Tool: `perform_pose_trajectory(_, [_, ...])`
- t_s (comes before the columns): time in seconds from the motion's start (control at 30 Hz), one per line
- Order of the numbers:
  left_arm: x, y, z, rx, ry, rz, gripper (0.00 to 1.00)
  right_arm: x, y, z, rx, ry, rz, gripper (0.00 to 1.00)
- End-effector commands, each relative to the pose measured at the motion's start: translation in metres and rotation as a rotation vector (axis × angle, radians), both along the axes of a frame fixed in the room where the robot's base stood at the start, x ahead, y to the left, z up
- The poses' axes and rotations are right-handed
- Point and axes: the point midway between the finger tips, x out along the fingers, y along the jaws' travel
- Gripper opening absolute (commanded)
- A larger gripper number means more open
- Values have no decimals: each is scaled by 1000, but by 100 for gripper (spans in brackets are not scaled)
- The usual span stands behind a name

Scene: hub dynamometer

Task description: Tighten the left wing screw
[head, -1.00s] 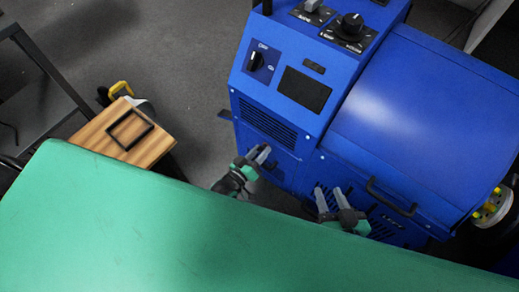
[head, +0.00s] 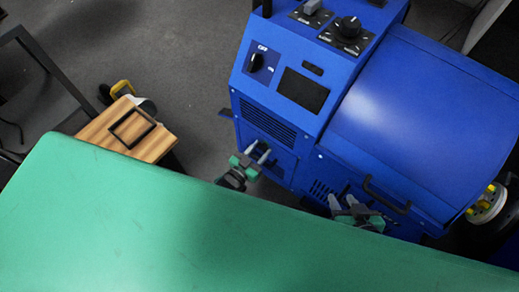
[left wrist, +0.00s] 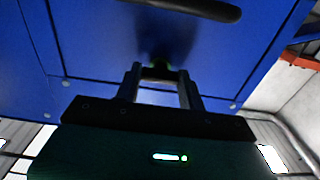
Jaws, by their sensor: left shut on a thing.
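The blue dynamometer cabinet (head: 300,125) stands ahead of me. My left gripper (head: 259,152) is at its lower front, left of my right gripper. In the left wrist view, the two fingers of my left gripper (left wrist: 160,84) point at a blue panel and close around a small, dark, yellow-green part (left wrist: 160,68). It looks like the left wing screw, but its shape is mostly hidden in shadow and by the fingers. In the head view I cannot make out the wing screw. My right gripper (head: 343,201) has its fingers apart near the vents, with no thing visibly held.
A black bar handle (head: 387,195) is just right of my right gripper. Another dark handle (left wrist: 195,9) crosses the top of the left wrist view. A wooden box (head: 130,131) with a dark frame is at the left. The grey floor between box and cabinet is clear.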

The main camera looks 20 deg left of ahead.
Motion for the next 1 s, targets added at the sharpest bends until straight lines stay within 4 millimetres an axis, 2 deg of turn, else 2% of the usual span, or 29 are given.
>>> perform_pose_trajectory(0.47, [-1,0,-1,15,-3,-1,17,0,-1,0,-4,5,0,36])
perform_pose_trajectory(0.5, [-1,0,-1,15,-3,0,46,0,-1,0,-4,5,-1,36])
perform_pose_trajectory(0.6, [0,0,-1,14,-3,0,62,0,-1,0,-4,5,-1,36])
perform_pose_trajectory(0.87, [-1,0,0,13,-4,0,62,0,-1,0,-3,4,0,36])
perform_pose_trajectory(1.0, [-10,4,-1,13,-2,0,62,-1,-2,1,-8,13,-1,36])
